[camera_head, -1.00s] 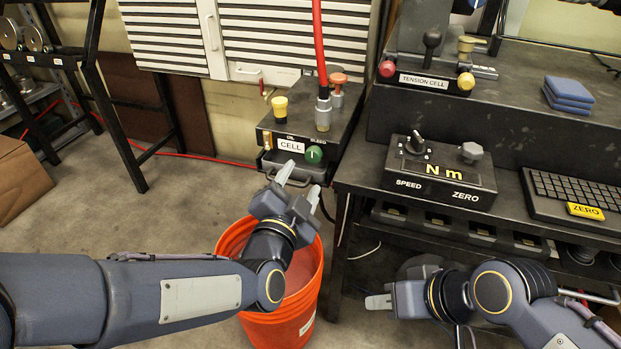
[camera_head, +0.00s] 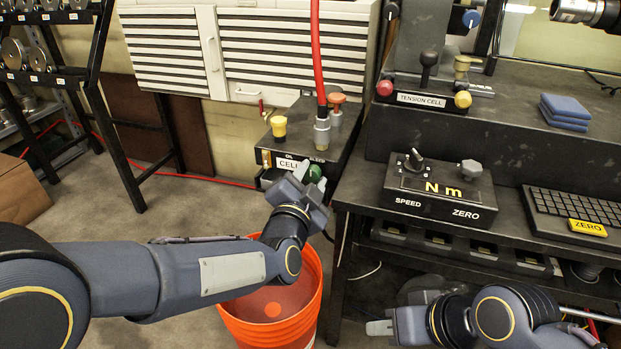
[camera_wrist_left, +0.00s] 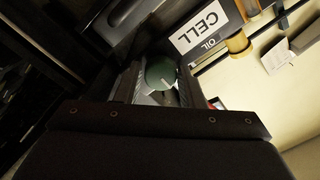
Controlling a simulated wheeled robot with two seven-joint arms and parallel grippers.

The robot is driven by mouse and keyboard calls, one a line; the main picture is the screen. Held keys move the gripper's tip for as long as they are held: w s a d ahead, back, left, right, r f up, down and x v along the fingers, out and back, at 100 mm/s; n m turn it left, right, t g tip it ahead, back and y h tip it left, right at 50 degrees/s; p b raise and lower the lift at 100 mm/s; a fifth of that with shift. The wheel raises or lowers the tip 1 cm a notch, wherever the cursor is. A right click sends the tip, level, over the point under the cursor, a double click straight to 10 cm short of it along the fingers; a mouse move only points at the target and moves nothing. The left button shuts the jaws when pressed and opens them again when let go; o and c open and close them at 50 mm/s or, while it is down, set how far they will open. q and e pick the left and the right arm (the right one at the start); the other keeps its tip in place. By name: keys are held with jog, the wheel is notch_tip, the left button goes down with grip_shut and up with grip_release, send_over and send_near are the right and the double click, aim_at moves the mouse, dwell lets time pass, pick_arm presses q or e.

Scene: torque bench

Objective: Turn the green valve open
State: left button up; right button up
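The green valve (camera_head: 314,172) is a round knob on the front of the dark CELL box (camera_head: 266,158); my left fingers partly hide it in the head view. In the left wrist view the green valve (camera_wrist_left: 160,73) shows between the two fingers, with a pale line on its face. My left gripper (camera_head: 310,177) is open at the valve, its fingers apart on either side; I cannot tell whether they touch it. My right gripper (camera_head: 380,327) is low beside the bench, away from the valve; whether it is open is unclear.
An orange bucket (camera_head: 262,326) stands on the floor under my left forearm. A yellow knob (camera_head: 278,127), an orange knob (camera_head: 336,99) and a red hose (camera_head: 316,50) rise from the CELL box. The bench with the speed box (camera_head: 440,190) is to the right.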

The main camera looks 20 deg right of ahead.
pick_arm(q)
jog(key=c, duration=0.5)
jog(key=shift+c, duration=0.2)
jog(key=shift+n, duration=0.4)
jog(key=shift+n+b, duration=0.65)
jog(key=shift+n, duration=0.35)
jog(key=n+b, duration=0.1)
jog(key=n, duration=0.2)
jog(key=shift+n, duration=0.3)
jog(key=n+b, duration=0.2)
jog(key=n, duration=0.3)
jog(key=shift+f+g, duration=0.1)
jog(key=shift+g, duration=0.2)
jog(key=n+b, duration=0.2)
jog(key=n, duration=0.2)
jog(key=shift+a+n+h, duration=0.1)
jog(key=shift+n+h, duration=0.2)
jog(key=shift+n, duration=0.1)
